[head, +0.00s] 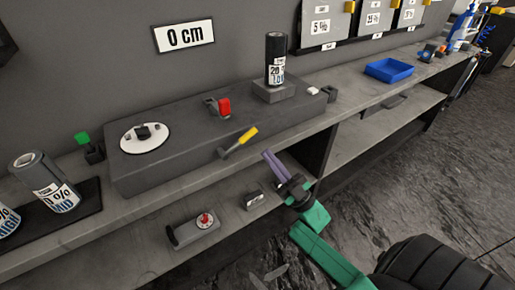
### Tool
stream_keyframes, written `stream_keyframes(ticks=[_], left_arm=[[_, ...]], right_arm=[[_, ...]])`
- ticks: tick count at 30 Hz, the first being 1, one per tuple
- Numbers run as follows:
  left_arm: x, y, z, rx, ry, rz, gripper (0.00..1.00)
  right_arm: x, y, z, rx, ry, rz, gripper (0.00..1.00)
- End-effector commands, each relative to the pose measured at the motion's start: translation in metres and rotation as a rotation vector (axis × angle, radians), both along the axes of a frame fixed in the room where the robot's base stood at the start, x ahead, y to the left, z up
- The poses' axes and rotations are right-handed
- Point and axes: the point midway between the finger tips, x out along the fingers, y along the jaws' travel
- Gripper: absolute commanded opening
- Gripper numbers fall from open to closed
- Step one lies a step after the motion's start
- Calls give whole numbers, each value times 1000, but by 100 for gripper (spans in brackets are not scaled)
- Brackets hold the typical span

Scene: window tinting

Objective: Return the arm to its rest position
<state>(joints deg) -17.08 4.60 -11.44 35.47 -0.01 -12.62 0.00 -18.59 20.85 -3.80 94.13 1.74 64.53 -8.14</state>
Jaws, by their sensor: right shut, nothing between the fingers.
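My right arm comes in from the bottom right with green links. Its right gripper (269,157) has purple fingers, shut with nothing between them. It points up and left over the front edge of the bench (345,117), close to a yellow-handled tool (240,141) on the dark raised block (180,160). The fingers appear apart from that tool. My left gripper is not in view.
On the bench are labelled film rolls (275,60), a white disc (145,138), a red-topped device (218,105) and a blue tray (389,70). A grey device with a red knob (194,231) is on the lower shelf. Open floor (400,190) lies right.

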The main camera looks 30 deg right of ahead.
Motion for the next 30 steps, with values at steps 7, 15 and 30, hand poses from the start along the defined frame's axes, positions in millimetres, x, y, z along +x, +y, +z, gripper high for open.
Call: stream_keyframes(ticks=[7, 15, 30], left_arm=[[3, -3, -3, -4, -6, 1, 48], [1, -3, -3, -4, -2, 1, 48], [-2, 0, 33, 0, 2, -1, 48]], right_arm=[[-8, -4, -8, 0, 0, 2, 0], [-8, -4, -8, 1, -1, 1, 0], [14, -23, -223, -3, 839, -177, 0]])
